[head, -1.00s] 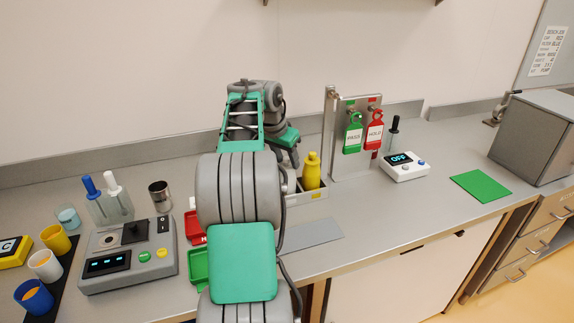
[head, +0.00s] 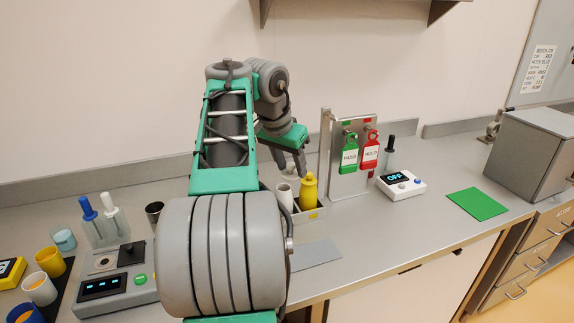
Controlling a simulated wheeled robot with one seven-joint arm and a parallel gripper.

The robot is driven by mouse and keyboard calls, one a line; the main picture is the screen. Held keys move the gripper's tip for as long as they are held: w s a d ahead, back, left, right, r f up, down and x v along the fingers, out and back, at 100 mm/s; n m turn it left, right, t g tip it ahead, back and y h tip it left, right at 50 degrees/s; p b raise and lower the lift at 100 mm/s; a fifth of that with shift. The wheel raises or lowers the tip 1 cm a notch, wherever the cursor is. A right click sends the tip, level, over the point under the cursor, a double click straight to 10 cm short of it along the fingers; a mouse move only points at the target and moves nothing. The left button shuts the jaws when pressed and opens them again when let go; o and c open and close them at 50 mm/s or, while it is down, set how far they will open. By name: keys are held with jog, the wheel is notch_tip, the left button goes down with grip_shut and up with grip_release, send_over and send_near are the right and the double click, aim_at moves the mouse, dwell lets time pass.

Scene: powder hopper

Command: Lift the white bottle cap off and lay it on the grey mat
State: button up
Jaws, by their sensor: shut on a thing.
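My gripper (head: 290,163) points down over the bottle tray and is shut on the white bottle cap (head: 289,173), a small pale piece partly covered by the fingers. The white bottle (head: 284,196) stands upright in the tray just below, and the cap appears raised off it. The yellow bottle (head: 308,191) stands beside it on the right, with its yellow top on. The grey mat (head: 318,254) lies flat on the bench in front of the tray. Its visible part is bare, and my arm hides its left part.
A metal stand with green PASS and red HOLD tags (head: 350,157) rises right of the tray (head: 312,217). Further right are a white OFF device (head: 401,185), a green mat (head: 477,204) and a grey box (head: 540,155). A grey control unit (head: 115,289) and cups are left.

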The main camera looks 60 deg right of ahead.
aim_at(292, 177)
jog(key=shift+s+a+r, duration=0.4)
jog(key=shift+s+a, duration=0.1)
jog(key=shift+a, duration=0.2)
jog(key=shift+s+a+r+p, duration=0.1)
jog(key=shift+r+p, duration=0.2)
jog(key=shift+p, duration=0.05)
jog(key=shift+r+p, duration=1.55)
jog(key=shift+p, duration=0.1)
jog(key=shift+f, duration=0.1)
